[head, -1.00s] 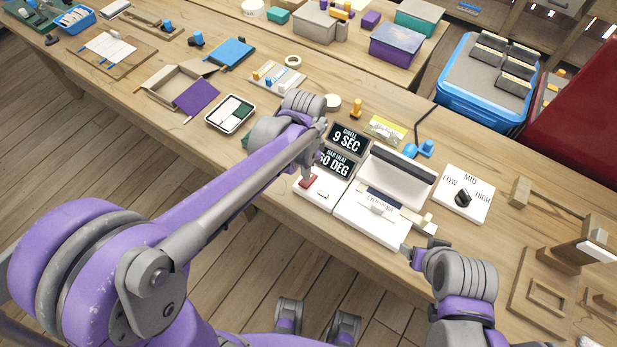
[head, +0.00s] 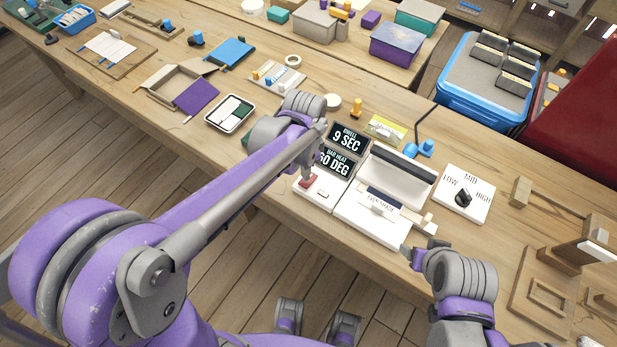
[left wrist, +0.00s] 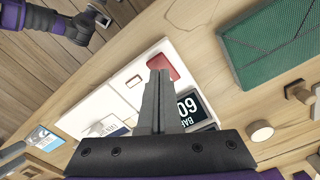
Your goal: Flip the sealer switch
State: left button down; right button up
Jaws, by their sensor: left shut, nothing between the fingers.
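The sealer is a white machine (head: 352,218) with a raised lid bar and two dark displays (head: 349,139) reading 9 SEC and about 60 DEG. A red rocker switch (head: 307,181) sits at its front left corner. It also shows in the left wrist view (left wrist: 162,66). My left gripper (head: 308,171) is shut and empty, its fingertips at the red switch. I cannot tell whether they touch it. A small pale button (head: 323,194) lies beside the switch. My right gripper (head: 421,248) looks open and empty, near the table's front edge, right of the sealer.
A white dial plate (head: 465,196) marked LOW, MID, HIGH lies right of the sealer. A pale tray (head: 211,126) stands left, and a yellow card (head: 386,128) and blue object (head: 427,148) behind. Wooden frames (head: 545,290) fill the right end.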

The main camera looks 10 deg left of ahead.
pick_arm(q)
jog(key=shift+f+b, duration=0.85)
jog(key=shift+f, duration=0.35)
pick_arm(e)
jog(key=shift+s+f, duration=0.25)
jog(key=shift+f, duration=0.75)
jog(key=shift+r, duration=0.1)
pick_arm(q)
jog(key=shift+r+p, duration=2.25)
jog(key=shift+r, duration=1.3)
pick_arm(e)
jog(key=r, duration=0.1)
jog(key=w+r, duration=0.1)
jog(key=r, duration=0.3)
jog(key=shift+w, duration=0.25)
